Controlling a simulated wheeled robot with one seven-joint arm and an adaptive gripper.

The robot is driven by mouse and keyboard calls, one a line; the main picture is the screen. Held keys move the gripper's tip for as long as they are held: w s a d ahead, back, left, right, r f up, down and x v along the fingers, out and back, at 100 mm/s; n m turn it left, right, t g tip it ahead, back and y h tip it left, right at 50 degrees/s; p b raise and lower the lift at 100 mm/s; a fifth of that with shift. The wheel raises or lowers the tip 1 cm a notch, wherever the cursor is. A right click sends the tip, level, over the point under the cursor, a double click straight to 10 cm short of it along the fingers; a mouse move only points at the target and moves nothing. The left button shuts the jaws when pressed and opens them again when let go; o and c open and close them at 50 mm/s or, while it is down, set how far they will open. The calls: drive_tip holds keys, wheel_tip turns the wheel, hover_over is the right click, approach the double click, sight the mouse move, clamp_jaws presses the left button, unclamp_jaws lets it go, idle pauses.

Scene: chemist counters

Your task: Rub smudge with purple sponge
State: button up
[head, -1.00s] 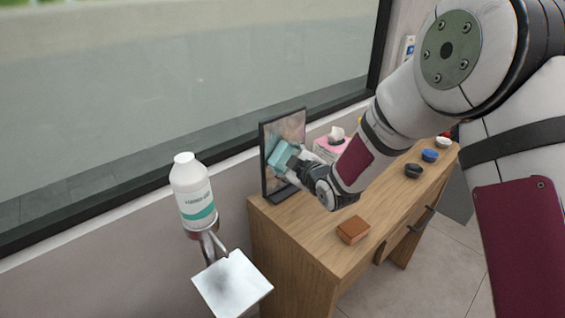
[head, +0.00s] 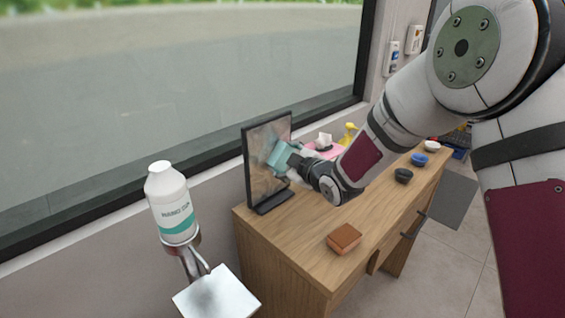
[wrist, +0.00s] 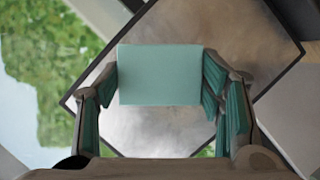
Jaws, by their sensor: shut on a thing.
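My gripper (head: 288,160) is shut on a light teal sponge (head: 279,153), held at the front of a black-framed panel (head: 247,176) standing on the wooden desk. No purple sponge shows; the held one looks teal. In the wrist view the sponge (wrist: 160,75) sits between my fingers, in front of the panel's grey, cloudy face (wrist: 155,130). I cannot tell whether it presses on the surface. A cloudy grey smudge (head: 262,182) covers much of the panel's face, partly hidden by the sponge and my gripper.
A brown block (head: 344,238) lies on the desk (head: 300,235) near its front. A pink tissue box (head: 322,150), a yellow spray bottle (head: 349,132) and several small bowls stand further back.

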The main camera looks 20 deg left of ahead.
drive_tip(key=w+b, duration=0.1)
drive_tip(key=w+d+b, duration=0.1)
drive_tip(key=shift+w+d, duration=0.15)
drive_tip(key=shift+w, duration=0.15)
